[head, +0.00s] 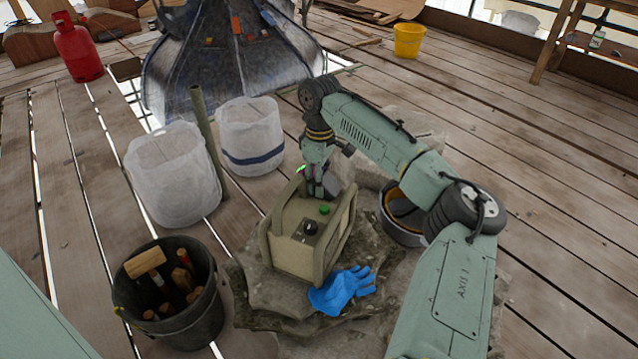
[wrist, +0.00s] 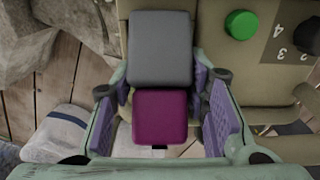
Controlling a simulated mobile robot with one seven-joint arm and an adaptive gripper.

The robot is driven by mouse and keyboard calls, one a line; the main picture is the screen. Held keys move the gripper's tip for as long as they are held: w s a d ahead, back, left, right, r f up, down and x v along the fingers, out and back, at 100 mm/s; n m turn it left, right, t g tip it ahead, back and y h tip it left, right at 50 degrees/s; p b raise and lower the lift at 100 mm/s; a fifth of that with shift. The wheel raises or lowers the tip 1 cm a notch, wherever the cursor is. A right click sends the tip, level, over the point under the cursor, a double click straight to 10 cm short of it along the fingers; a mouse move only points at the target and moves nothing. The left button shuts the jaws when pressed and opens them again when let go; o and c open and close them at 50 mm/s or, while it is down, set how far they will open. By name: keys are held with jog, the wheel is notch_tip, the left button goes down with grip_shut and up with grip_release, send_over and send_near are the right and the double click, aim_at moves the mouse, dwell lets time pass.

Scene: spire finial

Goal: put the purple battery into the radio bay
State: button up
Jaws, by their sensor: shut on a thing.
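The radio (head: 290,255) is a beige box with a carry frame, a green knob and a dark dial, standing on a stone slab. My gripper (head: 322,190) is over its top, pointing down. In the wrist view, my gripper (wrist: 160,100) has its purple-padded fingers on both sides of the purple battery (wrist: 160,116), which shows a magenta face. A grey block (wrist: 160,48) lies right against it, over the beige radio (wrist: 290,88). The battery's lower end and the bay opening are hidden, so I cannot tell how far in it is.
A blue glove (head: 342,291) lies on the slab (head: 260,305) in front of the radio. A black bucket of tools (head: 195,322) stands at lower left. White bags (head: 170,180) stand behind it, and a round tin (head: 400,235) is at right, beside my arm.

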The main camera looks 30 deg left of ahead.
grip_shut()
jog(key=shift+r, duration=0.15)
